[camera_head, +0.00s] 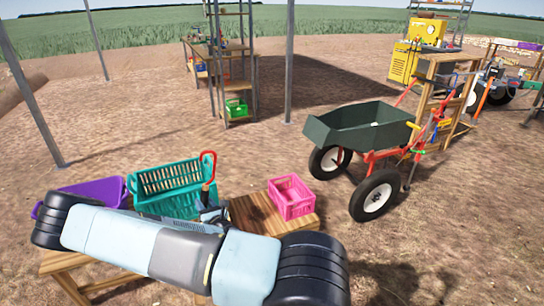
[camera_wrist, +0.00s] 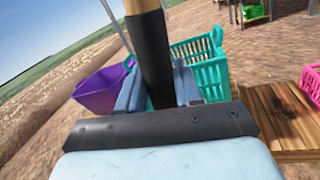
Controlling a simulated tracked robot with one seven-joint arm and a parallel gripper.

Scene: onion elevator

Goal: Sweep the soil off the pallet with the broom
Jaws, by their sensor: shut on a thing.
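My gripper (camera_wrist: 158,92) is shut around an upright handle with a black sleeve and a wooden upper part, the broom's handle (camera_wrist: 152,50) by its look. Its bristle end is not visible in either view. In the head view my gripper (camera_head: 212,214) is partly hidden by my arm, above a wooden table. A handle with a red hooked end (camera_head: 208,158) rises there. I cannot make out a pallet or soil on one in either view.
The wooden table (camera_head: 252,211) holds a pink crate (camera_head: 291,197). A green wheelbarrow (camera_head: 358,127) is at right. Metal posts (camera_head: 289,60) and a shelving bench (camera_head: 236,75) stand behind. Open dirt lies between.

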